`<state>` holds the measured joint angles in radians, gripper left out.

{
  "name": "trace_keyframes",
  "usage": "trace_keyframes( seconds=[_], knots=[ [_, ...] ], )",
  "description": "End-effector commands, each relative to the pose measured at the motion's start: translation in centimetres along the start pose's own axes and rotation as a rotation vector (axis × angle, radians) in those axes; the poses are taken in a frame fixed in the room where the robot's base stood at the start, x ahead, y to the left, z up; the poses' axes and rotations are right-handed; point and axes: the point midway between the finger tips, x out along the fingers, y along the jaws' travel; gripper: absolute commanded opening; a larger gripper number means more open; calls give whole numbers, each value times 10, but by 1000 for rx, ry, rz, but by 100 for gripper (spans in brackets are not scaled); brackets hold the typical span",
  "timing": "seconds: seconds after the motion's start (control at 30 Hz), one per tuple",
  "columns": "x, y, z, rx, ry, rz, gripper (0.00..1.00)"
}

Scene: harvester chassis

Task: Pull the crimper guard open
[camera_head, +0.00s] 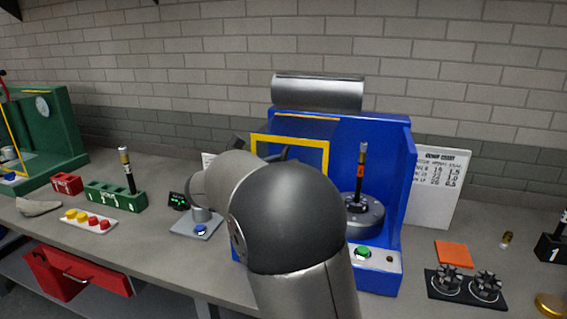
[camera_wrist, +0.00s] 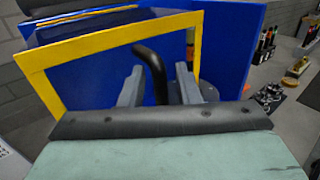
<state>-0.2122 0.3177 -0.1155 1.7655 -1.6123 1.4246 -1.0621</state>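The blue crimper (camera_head: 397,170) stands on the bench under a grey cylinder. Its guard, a yellow-edged frame (camera_head: 290,138), is at the left of its front and partly hidden by my arm in the head view. In the wrist view the yellow frame (camera_wrist: 100,42) spans the picture, with a curved black handle (camera_wrist: 155,72) in front of it. My gripper (camera_wrist: 160,78) has its two grey fingers apart, one on each side of the handle. Gaps show between handle and fingers. In the head view my arm hides the gripper.
Right of the crimper are a white chart (camera_head: 437,185), an orange pad (camera_head: 453,254) and a black tray with gears (camera_head: 465,288). Left are a small scale (camera_head: 197,224), a green block (camera_head: 115,196) and a tray of coloured buttons (camera_head: 88,221).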

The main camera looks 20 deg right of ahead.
Motion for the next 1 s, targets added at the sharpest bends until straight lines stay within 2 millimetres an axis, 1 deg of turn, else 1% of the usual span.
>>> trace_keyframes(
  seconds=[0.17, 0.27, 0.5, 0.6, 0.7, 0.83, 1.0],
  knots=[
    [-24, 1, -2, 0, 0, 6, 30],
    [-47, 1, -2, 1, 1, 7, 30],
    [-107, 1, -2, 0, 1, 6, 30],
    [-130, 1, -2, 0, 0, 6, 30],
    [-148, 0, -1, 0, 1, 3, 30],
    [-164, 1, -1, 0, 0, 3, 30],
    [-172, 0, 0, 0, 0, 2, 30]
  ],
)
